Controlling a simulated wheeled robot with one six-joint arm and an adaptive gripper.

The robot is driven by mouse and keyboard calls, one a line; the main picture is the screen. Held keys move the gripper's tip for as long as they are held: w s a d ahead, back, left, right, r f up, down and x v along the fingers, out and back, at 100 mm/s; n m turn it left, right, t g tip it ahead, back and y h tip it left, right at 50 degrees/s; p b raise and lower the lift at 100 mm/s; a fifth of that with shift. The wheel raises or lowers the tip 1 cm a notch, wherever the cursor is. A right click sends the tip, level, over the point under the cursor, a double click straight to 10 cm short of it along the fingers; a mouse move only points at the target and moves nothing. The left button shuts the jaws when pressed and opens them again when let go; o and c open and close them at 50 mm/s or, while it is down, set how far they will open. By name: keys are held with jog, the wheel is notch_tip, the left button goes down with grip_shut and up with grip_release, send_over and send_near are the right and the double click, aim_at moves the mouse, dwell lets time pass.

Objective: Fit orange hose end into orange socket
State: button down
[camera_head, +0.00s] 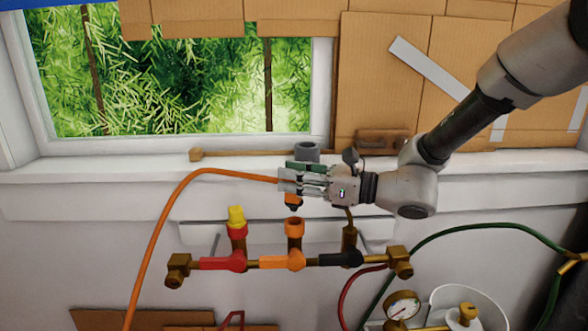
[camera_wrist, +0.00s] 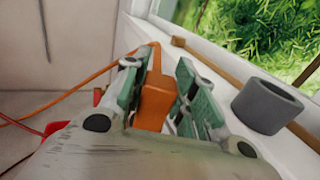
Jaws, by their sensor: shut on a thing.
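My gripper (camera_head: 288,180) is shut on the orange hose end (camera_head: 292,198). The wrist view shows the hose end as an orange block (camera_wrist: 155,100) between the green-padded fingers. In the head view its lower tip, partly dark, points down below the fingers. The orange socket (camera_head: 294,229) stands upright on the brass manifold, just below the hose end, with a small gap in the picture. The orange hose (camera_head: 165,215) arches left from the fingers and down. Most of the hose end is hidden by the fingers in the head view.
A yellow-capped red socket (camera_head: 236,225) stands left of the orange one, and a black-sleeved brass fitting (camera_head: 349,245) right. A grey ring (camera_wrist: 267,104) sits on the window sill close to the gripper. A green hose (camera_head: 470,226) and gauge (camera_head: 402,305) are lower right.

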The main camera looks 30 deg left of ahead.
aim_at(301, 198)
jog(key=shift+f, duration=1.85)
jog(key=shift+f, duration=0.5)
jog(key=c, duration=1.4)
grip_release()
jog(key=shift+d, duration=0.1)
jog(key=shift+c, duration=0.2)
jog(key=w+d, duration=0.1)
jog(key=d, duration=1)
jog(key=shift+w, duration=0.1)
